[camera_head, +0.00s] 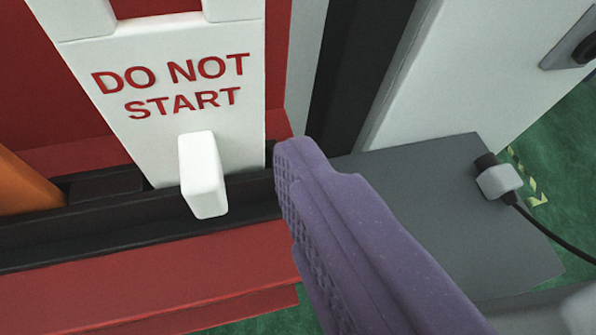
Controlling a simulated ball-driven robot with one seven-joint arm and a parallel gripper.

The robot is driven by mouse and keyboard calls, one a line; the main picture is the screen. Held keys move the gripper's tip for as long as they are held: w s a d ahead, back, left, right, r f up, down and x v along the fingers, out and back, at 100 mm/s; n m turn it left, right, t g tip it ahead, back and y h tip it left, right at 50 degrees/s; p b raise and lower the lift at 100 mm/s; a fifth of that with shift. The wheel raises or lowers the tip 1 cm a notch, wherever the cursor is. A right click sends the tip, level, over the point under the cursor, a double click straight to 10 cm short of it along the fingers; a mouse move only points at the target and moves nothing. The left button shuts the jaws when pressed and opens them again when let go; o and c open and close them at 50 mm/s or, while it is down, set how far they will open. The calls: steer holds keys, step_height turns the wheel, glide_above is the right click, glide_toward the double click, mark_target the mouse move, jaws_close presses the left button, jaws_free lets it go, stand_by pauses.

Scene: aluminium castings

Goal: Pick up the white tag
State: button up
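The white tag (160,70) stands at the upper left of the view, with "DO NOT START" in red letters. A white block-like grip (203,175) sticks out from its lower part towards me. The tag's lower edge is at a black rail, and its top runs out of the picture. One purple finger of my gripper (298,175) shows, to the right of the grip and apart from it in the picture. Its ribbed pad faces left and is bare. The other finger is not visible. My gripper looks open, with nothing against the visible pad.
A black rail (120,238) runs along a red ledge (160,285) below the tag. An orange thing (22,185) is at the left edge. On the right are a grey plate (425,175), a plug with a black cable (497,178), a white cabinet (480,70) and green floor.

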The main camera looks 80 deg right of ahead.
mark_target(191, 124)
steer(key=shift+g+h, duration=0.3)
steer(key=shift+h, duration=0.1)
steer(key=x, duration=0.2)
steer(key=s+b+x, duration=0.1)
steer(key=x, duration=0.2)
steer(key=b+x, duration=0.1)
steer(key=x, duration=0.1)
steer(key=shift+d+f, duration=0.3)
steer(key=shift+d, duration=0.3)
steer(key=shift+s+r, duration=0.1)
steer(key=shift+s, duration=0.05)
steer(key=shift+c, duration=1.1)
steer(key=c, duration=0.8)
steer(key=shift+c, duration=0.2)
steer(key=shift+r, duration=0.1)
